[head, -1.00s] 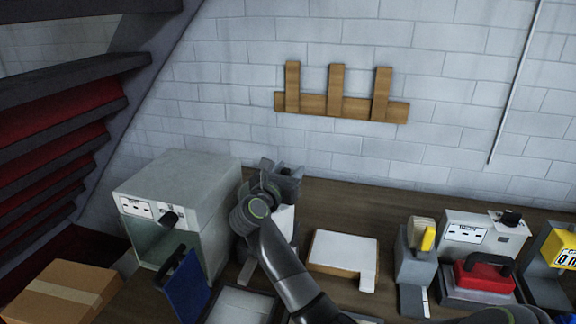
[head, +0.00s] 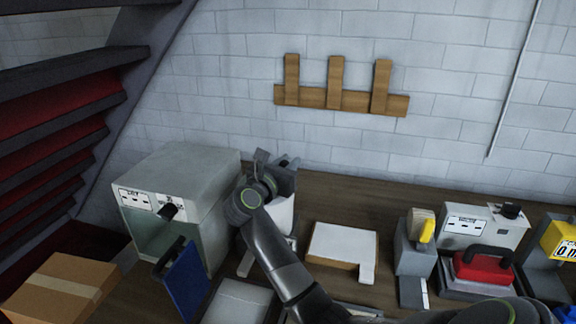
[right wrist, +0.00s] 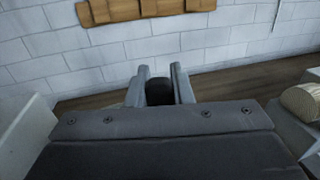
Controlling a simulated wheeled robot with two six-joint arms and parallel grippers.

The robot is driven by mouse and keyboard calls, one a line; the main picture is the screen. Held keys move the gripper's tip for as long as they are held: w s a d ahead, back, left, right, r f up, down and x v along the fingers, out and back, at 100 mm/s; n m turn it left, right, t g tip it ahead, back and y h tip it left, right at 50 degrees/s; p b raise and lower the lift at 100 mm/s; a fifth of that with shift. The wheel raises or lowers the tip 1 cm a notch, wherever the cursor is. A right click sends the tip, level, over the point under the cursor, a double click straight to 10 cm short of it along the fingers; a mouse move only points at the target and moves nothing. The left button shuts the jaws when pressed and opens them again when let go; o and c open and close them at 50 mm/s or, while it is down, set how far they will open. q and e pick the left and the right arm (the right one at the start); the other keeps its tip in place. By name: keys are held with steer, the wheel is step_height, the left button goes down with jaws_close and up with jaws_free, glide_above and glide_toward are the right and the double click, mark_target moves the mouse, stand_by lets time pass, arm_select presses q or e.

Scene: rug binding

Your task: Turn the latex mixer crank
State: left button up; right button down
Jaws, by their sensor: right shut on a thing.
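The latex mixer (head: 281,215) is a white, bucket-like body standing on the bench, right of the large grey oven-like box. My right gripper (head: 287,163) is above it in the head view, and the wrist and arm cover much of the mixer. In the right wrist view the two fingers of my right gripper (right wrist: 160,82) are closed around a dark rounded knob (right wrist: 159,93), which appears to be the crank's handle. The rest of the crank is hidden behind the gripper. My left gripper is not in view.
The grey box (head: 180,170) with a dark knob and open blue door (head: 186,282) stands close on the left. A white-topped block (head: 342,245) lies to the right.

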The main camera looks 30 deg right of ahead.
steer(key=m+g+b, duration=0.1)
steer(key=g, duration=0.1)
steer(key=a+m+g+h+b, duration=0.1)
steer(key=g+b, duration=0.1)
steer(key=s+m+g+h+b, duration=0.1)
steer(key=m+b, duration=0.1)
steer(key=shift+a+f+g, duration=0.25)
steer(key=shift+a+g, duration=0.1)
steer(key=shift+g, duration=0.05)
steer(key=shift+s+a+r+m+g+b, duration=0.15)
steer(key=shift+m+g+b, duration=0.2)
steer(key=shift+g+b, duration=0.2)
steer(key=shift+s+a+r+m+g+b, duration=0.15)
steer(key=shift+m+g+b, duration=0.2)
steer(key=shift+g+b, duration=0.2)
steer(key=shift+w, duration=0.1)
steer(key=c, duration=1.3)
jaws_free()
step_height(320, 180, up, 9)
steer(key=shift+f+b, duration=0.2)
steer(key=shift+b, duration=0.9)
steer(key=shift+r, duration=0.65)
